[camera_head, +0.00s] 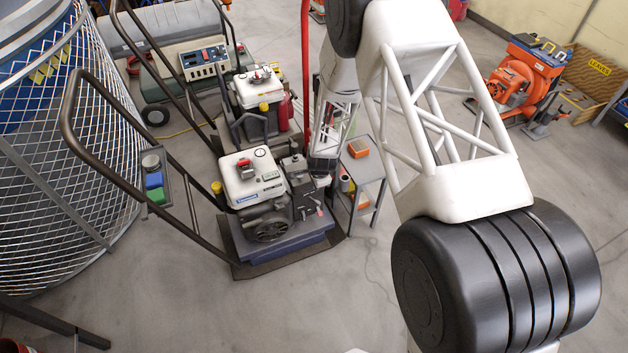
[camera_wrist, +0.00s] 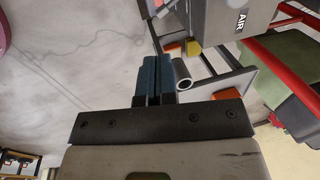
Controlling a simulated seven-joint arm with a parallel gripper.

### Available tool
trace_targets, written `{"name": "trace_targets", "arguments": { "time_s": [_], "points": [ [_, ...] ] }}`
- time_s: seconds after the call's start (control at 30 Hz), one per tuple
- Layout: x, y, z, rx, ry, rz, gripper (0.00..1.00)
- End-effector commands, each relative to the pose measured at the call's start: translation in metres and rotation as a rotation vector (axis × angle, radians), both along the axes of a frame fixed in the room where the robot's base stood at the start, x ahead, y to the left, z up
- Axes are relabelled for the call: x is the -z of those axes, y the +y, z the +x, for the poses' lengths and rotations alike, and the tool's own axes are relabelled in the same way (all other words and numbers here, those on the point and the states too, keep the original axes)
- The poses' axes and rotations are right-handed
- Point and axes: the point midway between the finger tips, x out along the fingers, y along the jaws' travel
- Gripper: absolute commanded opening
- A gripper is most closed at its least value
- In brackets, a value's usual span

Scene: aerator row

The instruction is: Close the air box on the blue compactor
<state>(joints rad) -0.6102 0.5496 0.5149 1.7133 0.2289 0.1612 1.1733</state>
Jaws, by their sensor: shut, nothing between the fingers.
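The blue compactor (camera_head: 256,180) stands left of centre in the head view, with a white engine cover, a dark blue base and a long dark handle. A grey box (camera_head: 296,171) sits on its right side, beside my gripper (camera_head: 322,172). In the wrist view a grey housing marked AIR (camera_wrist: 218,20) shows at the top right, cut by the frame edge. Whether its lid stands open I cannot tell. My gripper (camera_wrist: 155,62) is shut and empty, its blue fingers together, apart from the AIR housing.
A second compactor (camera_head: 253,90) stands behind the blue one. A small grey side table (camera_head: 368,168) with an orange box (camera_head: 358,148) is close right of my gripper. A wire mesh cage (camera_head: 70,150) fills the left. Open floor (camera_head: 300,305) lies in front.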

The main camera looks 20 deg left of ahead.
Motion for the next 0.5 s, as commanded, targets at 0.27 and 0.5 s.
{"name": "trace_targets", "arguments": {
  "time_s": [0.27, 0.5],
  "points": [
    [-0.009, -0.012, -0.012, 0.0, 0.0, 0.0, 0.0],
    [-0.01, -0.014, -0.014, 0.0, 0.0, 0.0, 0.0]
  ]
}}
